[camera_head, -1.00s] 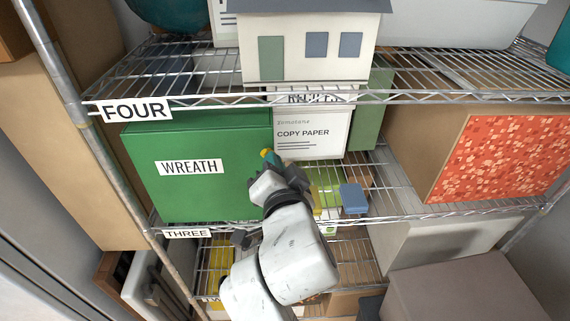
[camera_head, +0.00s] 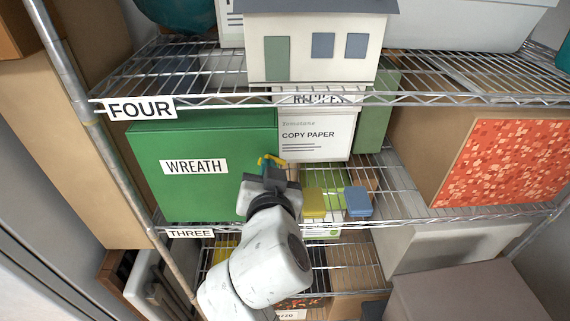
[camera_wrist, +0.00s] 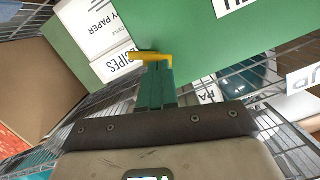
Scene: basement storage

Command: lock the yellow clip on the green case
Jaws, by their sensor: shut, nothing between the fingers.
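The green case (camera_head: 200,180), labelled WREATH, stands on the shelf marked THREE; it also shows in the wrist view (camera_wrist: 195,35). The yellow clip (camera_head: 272,159) is a thin bent bar at the case's right edge. In the wrist view the clip (camera_wrist: 150,57) lies across the tips of my teal fingers. My gripper (camera_head: 267,166) is shut with nothing between its fingers, its tips at or very near the clip. I cannot tell whether they touch. The clip's joint with the case is not clear.
A copy paper box (camera_head: 318,140) stands right behind the case's right edge. A yellow box (camera_head: 314,203) and a blue box (camera_head: 357,201) sit right of my gripper. The wire shelf FOUR (camera_head: 210,98) runs above. Open shelf lies before the orange-patterned box (camera_head: 500,160).

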